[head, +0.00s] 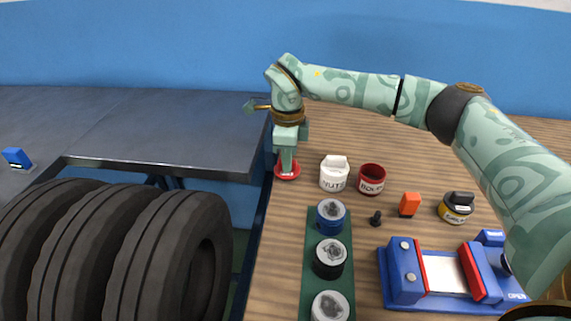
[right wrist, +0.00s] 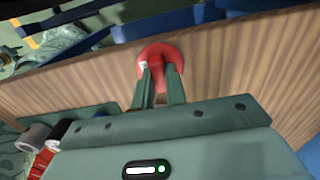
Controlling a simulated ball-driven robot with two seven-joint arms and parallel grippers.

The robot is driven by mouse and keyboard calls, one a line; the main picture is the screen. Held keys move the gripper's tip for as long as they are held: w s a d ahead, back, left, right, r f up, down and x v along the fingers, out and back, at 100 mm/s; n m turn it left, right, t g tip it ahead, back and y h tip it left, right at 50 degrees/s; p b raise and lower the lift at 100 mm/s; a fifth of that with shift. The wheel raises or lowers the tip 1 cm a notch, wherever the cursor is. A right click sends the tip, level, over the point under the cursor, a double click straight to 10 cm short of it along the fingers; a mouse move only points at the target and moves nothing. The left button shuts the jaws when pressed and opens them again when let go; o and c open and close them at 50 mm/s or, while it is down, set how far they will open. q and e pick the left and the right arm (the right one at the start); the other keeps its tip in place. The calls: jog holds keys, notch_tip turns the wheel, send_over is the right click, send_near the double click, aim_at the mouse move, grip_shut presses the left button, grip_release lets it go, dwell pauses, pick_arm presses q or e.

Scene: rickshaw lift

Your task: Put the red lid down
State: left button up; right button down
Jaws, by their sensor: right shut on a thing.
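The red lid (head: 289,176) is a small round disc at the left edge of the wooden table, beside the white NUTS jar. My right gripper (head: 287,162) points down onto it and is shut on its raised middle. In the right wrist view the lid (right wrist: 174,53) shows as a red disc, with its red grip between my right fingertips (right wrist: 159,76). The lid is over the wood or resting on it; I cannot tell if it touches. The red BOLTS pot (head: 372,180) stands open to the right. My left gripper is not in view.
The white NUTS jar (head: 333,174) is close to the right of the lid. Several canisters stand on a green strip (head: 312,255). An orange block (head: 409,204), a yellow-black jar (head: 456,207) and a blue vise (head: 405,275) are farther right. Large tires (head: 150,250) fill the lower left.

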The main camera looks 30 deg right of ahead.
jog(key=shift+w+f, duration=0.1)
jog(key=shift+f, duration=0.6)
jog(key=shift+r, duration=0.25)
jog(key=c, duration=1.4)
grip_release()
jog(key=shift+f, duration=0.15)
jog(key=shift+c, duration=0.2)
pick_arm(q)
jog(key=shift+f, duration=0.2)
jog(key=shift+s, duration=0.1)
